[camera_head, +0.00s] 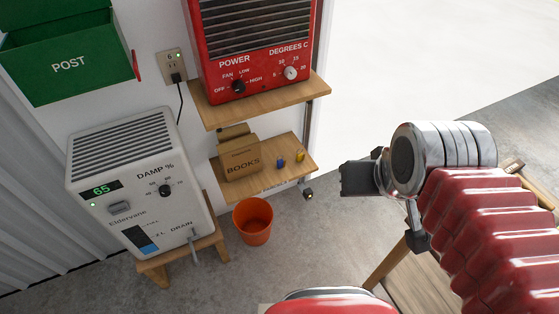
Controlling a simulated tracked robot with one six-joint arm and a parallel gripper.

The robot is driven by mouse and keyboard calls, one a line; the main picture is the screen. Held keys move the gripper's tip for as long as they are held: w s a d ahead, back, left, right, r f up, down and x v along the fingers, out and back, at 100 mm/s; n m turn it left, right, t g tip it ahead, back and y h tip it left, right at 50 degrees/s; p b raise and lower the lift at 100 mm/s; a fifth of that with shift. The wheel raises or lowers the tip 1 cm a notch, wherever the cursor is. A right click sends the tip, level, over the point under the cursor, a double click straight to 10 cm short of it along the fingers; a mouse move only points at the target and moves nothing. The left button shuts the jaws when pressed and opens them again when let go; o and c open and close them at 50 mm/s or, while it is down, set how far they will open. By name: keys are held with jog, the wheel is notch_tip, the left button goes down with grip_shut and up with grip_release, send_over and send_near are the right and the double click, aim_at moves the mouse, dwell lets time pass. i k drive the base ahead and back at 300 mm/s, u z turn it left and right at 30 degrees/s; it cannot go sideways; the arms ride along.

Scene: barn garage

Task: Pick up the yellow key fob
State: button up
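A small yellow key fob (300,156) sits on the lower wooden shelf (285,178), near its right end. A small blue fob-like item (281,163) is just left of it. My gripper (345,178) is to the right of the shelf, nearer to the camera, and apart from the yellow fob. Its fingers are seen from the side and small, so whether they are open or shut does not show. I see nothing held in it.
A cardboard BOOKS box (241,158) stands left on the same shelf. A red heater (255,50) sits on the upper shelf (262,99). An orange bucket (253,221) is below on the floor. A white dehumidifier (140,180) stands left on a stool. A dark item (308,194) hangs under the shelf's right corner.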

aim_at(299, 157)
jog(key=u, duration=1)
jog(key=i, duration=1)
